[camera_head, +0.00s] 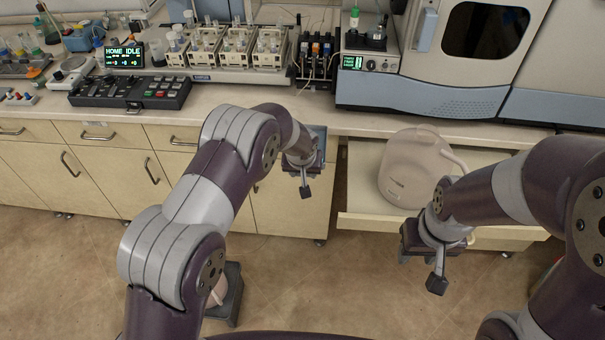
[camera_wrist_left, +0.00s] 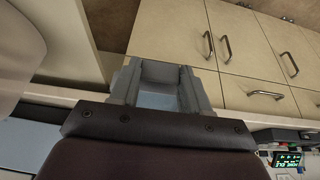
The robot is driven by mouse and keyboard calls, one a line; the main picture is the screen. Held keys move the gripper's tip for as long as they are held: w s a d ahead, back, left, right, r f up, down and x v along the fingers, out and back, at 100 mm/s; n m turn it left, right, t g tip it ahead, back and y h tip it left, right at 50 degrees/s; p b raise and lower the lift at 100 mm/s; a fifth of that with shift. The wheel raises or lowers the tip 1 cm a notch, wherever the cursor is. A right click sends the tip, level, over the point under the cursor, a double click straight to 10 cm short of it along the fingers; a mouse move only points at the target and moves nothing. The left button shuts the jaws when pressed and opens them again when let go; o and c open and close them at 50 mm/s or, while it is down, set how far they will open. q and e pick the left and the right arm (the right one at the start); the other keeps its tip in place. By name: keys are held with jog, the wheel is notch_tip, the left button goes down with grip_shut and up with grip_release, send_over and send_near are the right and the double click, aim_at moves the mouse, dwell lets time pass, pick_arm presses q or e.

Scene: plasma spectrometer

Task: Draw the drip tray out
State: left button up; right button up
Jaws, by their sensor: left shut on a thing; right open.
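A blue-grey piece that looks like the drip tray (camera_head: 319,133) shows at the counter's front edge, mostly hidden by my left wrist. My left gripper (camera_head: 306,163) is shut on it. In the left wrist view a pale blue surface (camera_wrist_left: 158,100) lies between the grey uprights at the gripper; where fingers end and tray begins is hard to tell. My right gripper (camera_head: 413,240) is open and empty, in front of the pulled-out cream drawer, apart from the left one.
The cream drawer (camera_head: 365,224) stands out below the counter with a beige jug (camera_head: 410,170) in it. The spectrometer (camera_head: 425,95) sits above. Sample racks (camera_head: 235,50) and a black keypad (camera_head: 130,92) stand on the counter.

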pick_arm(q)
jog(key=shift+w+f, duration=0.1)
jog(key=shift+w, duration=0.85)
jog(key=shift+w+f+b, duration=0.15)
jog(key=shift+w+b, duration=0.2)
jog(key=shift+w, duration=1.05)
jog(key=shift+w+d+f+b, duration=0.1)
jog(key=shift+w+f+b, duration=0.05)
jog(key=shift+w+b, duration=1.05)
jog(key=shift+w+f+b, duration=0.1)
jog(key=shift+w+b, duration=0.65)
jog(key=shift+w, duration=0.8)
jog(key=shift+r, duration=0.1)
jog(key=shift+r, duration=0.1)
jog(key=shift+r+p, duration=1.1)
jog(key=shift+r, duration=0.8)
